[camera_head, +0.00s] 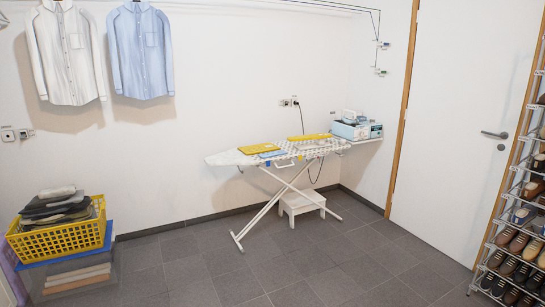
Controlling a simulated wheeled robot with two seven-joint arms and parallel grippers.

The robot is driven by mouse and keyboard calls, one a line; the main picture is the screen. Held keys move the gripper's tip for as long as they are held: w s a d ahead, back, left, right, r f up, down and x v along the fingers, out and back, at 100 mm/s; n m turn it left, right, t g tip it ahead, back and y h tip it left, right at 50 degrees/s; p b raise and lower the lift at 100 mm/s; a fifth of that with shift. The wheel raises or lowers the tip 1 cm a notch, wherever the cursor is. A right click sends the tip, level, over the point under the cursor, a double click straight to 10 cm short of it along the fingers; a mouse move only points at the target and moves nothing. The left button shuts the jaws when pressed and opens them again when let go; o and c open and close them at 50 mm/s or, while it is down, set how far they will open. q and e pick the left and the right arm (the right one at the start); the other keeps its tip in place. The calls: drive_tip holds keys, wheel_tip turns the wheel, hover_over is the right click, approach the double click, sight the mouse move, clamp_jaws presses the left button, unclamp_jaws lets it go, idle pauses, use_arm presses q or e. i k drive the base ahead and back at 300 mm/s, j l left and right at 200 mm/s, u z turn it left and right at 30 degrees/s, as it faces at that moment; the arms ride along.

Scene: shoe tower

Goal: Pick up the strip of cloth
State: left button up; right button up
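I cannot tell which item is the strip of cloth. Flat folded cloths lie on the ironing board (222,158) in the middle of the room: a yellow one (259,149) toward its left, a second yellow one (309,137) toward its right, and a small blue piece (272,154) beside the first. More folded cloths (60,206) in dark and pale tones are stacked in a yellow basket (62,241) at the left. Neither of my grippers shows in the head view.
A white stool (302,199) stands under the board. An iron sits on a blue and white unit (356,130) at the board's right end. A shoe rack (493,240) stands at the right, near a closed door (458,115). Two shirts hang on the wall. The front floor is clear.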

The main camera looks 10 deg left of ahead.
sight(277, 152)
drive_tip(key=i+j+u, duration=0.35)
drive_tip(key=i, duration=0.35)
drive_tip(key=i+u, duration=0.35)
drive_tip(key=i, duration=0.35)
drive_tip(key=i+z, duration=0.1)
drive_tip(key=i, duration=0.4)
drive_tip(key=i+j+z, duration=0.1)
drive_tip(key=i, duration=0.35)
drive_tip(key=i+j+z, duration=0.15)
drive_tip(key=i, duration=0.35)
drive_tip(key=i+j+z, duration=0.1)
drive_tip(key=i, duration=0.35)
drive_tip(key=j, duration=0.1)
